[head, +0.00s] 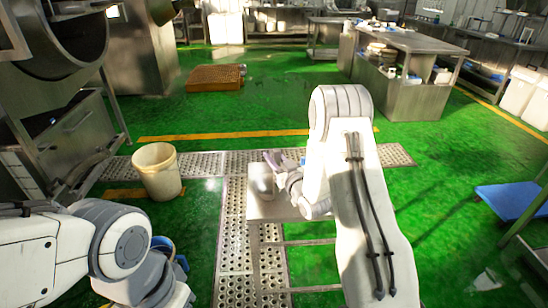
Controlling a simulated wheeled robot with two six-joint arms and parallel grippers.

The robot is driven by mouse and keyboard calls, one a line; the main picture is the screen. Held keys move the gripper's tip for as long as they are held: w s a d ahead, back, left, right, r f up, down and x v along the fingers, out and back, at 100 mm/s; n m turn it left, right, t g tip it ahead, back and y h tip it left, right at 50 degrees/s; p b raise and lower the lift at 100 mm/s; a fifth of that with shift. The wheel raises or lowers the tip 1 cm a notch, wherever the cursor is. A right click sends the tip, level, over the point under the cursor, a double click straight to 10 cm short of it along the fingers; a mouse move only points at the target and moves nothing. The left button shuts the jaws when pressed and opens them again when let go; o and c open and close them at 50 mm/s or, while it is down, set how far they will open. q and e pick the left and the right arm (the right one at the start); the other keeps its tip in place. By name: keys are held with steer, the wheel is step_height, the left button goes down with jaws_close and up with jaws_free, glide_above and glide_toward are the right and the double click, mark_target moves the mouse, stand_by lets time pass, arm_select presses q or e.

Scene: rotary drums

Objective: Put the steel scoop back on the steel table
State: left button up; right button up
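A small steel table (265,210) with an open lower frame stands in front of me at the middle. My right arm reaches over it from the lower right. My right gripper (273,160) is just above the table's far part, partly hidden behind my own wrist; its finger opening is too small to read. A grey rounded metal piece (262,180) shows at the tabletop, just below the gripper. I cannot tell whether it is the steel scoop, or whether it is held.
A cream bucket (158,171) stands on the floor left of the table. Drum machinery (62,125) is at the left. A steel workbench (405,75) stands at the back right.

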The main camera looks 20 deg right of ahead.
steer(key=o, duration=0.3)
steer(key=shift+o, duration=0.2)
steer(key=shift+r, duration=0.1)
